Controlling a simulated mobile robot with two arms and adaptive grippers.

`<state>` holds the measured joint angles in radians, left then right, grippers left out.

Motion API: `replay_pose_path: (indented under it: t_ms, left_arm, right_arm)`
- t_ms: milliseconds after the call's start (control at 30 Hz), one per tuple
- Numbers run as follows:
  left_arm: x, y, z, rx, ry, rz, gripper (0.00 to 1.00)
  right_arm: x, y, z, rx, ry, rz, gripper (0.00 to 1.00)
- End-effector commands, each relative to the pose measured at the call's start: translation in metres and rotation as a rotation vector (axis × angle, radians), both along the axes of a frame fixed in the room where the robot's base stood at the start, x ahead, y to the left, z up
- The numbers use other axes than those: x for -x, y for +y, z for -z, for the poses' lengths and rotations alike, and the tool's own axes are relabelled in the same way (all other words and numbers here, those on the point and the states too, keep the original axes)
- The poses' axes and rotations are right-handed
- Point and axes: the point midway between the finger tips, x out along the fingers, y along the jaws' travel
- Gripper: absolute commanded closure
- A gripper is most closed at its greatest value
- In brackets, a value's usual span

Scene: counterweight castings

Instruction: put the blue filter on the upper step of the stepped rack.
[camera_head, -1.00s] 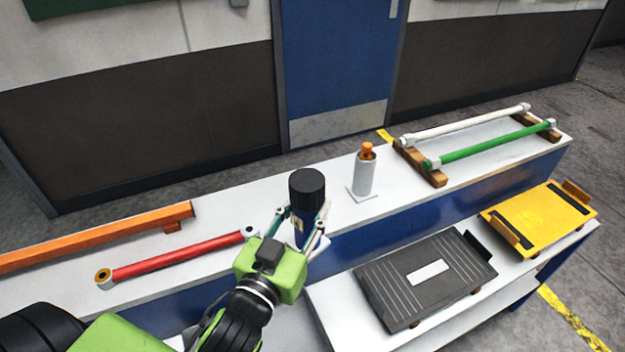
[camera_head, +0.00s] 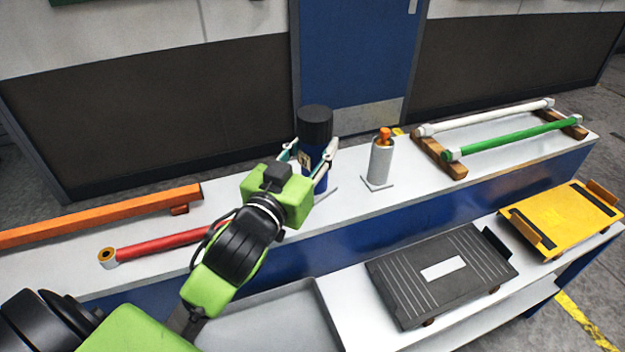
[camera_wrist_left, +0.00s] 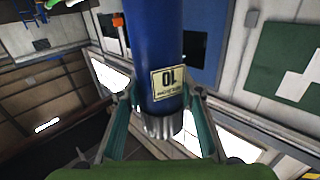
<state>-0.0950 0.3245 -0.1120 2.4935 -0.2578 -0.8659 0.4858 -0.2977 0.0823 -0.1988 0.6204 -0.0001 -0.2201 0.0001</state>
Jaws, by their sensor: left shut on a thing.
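The blue filter (camera_head: 315,160), a dark blue cylinder with a black top, stands upright between the fingers of my left gripper (camera_head: 312,165). In the left wrist view the filter (camera_wrist_left: 155,60) shows a pale label and a silvery end, with a finger of my left gripper (camera_wrist_left: 160,120) on each side. The gripper is shut on it. The filter is over the white upper step (camera_head: 225,222) of the stepped rack; I cannot tell whether its base touches the surface. The lower step (camera_head: 345,320) lies in front. My right gripper is not in view.
A grey spray can with an orange top (camera_head: 381,160) stands just right of the filter. A red rod (camera_head: 165,243) and an orange beam (camera_head: 100,216) lie left. White (camera_head: 485,117) and green (camera_head: 515,138) rods rest at right. Black (camera_head: 440,275) and yellow (camera_head: 565,220) plates occupy the lower step.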

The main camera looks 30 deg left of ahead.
Motion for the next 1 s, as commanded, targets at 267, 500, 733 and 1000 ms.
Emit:
replay_pose_path:
  t_ms: [267,500,733,1000]
  left_arm:
    - [-0.012,0.007,0.008,-0.002,-0.014,0.001,1.0]
    - [-0.031,0.02,0.032,-0.004,0.0,0.0,1.0]
    - [-0.048,0.029,0.052,-0.002,-0.006,0.0,1.0]
    - [-0.057,0.035,0.08,-0.002,-0.001,0.001,1.0]
  right_arm:
    - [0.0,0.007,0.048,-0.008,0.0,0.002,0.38]
    - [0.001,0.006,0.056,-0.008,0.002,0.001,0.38]
    - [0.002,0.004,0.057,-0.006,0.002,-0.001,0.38]
    - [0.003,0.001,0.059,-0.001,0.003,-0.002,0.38]
